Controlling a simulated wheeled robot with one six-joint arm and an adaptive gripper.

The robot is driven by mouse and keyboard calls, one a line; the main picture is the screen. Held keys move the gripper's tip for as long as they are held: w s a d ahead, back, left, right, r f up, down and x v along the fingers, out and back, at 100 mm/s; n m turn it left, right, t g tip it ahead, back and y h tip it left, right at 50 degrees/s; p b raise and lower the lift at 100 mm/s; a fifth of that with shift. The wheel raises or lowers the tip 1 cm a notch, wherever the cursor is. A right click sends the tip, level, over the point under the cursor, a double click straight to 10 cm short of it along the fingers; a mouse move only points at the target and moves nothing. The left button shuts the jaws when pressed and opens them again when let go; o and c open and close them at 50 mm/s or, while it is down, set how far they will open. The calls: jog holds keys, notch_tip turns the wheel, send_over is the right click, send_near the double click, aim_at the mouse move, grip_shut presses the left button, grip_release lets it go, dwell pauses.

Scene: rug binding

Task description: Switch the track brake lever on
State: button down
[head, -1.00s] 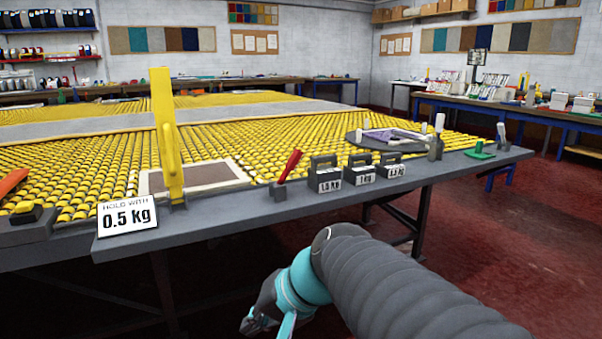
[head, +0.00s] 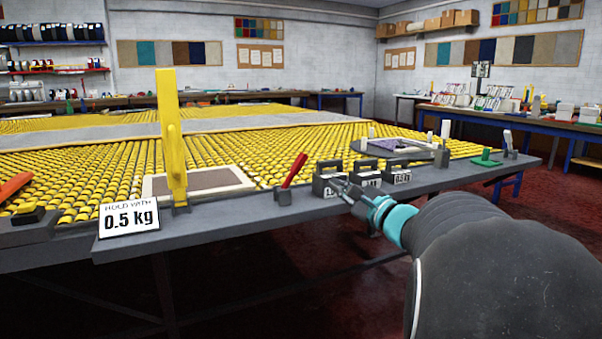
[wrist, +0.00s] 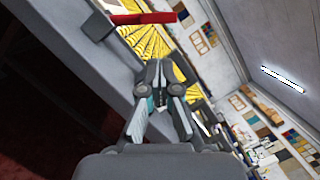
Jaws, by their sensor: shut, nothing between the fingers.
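A red-handled lever (head: 294,170) stands on a small dark base at the table's front edge, its handle tilted up to the right. No readable label marks it as the track brake. In the wrist view the red handle (wrist: 145,18) shows beyond the fingers, at the top. My gripper (head: 340,186) is shut and empty, in front of the weights and right of the red lever, apart from it. In the wrist view its fingertips (wrist: 160,68) are close together. Two pale-handled levers, one at the table's far right (head: 507,140) and one left of it (head: 444,130), also show.
Several dark block weights (head: 328,178) stand just right of the red lever, partly hidden by my gripper. Yellow rollers (head: 110,170) fill the table behind. Floor in front is clear.

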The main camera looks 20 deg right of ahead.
aim_at(294, 172)
jog(key=shift+w+a, duration=0.1)
jog(key=p+x, duration=0.1)
jog(key=x, duration=0.8)
jog(key=shift+w+a+r, duration=0.1)
jog(key=shift+w+a, duration=0.05)
jog(key=shift+w, duration=0.25)
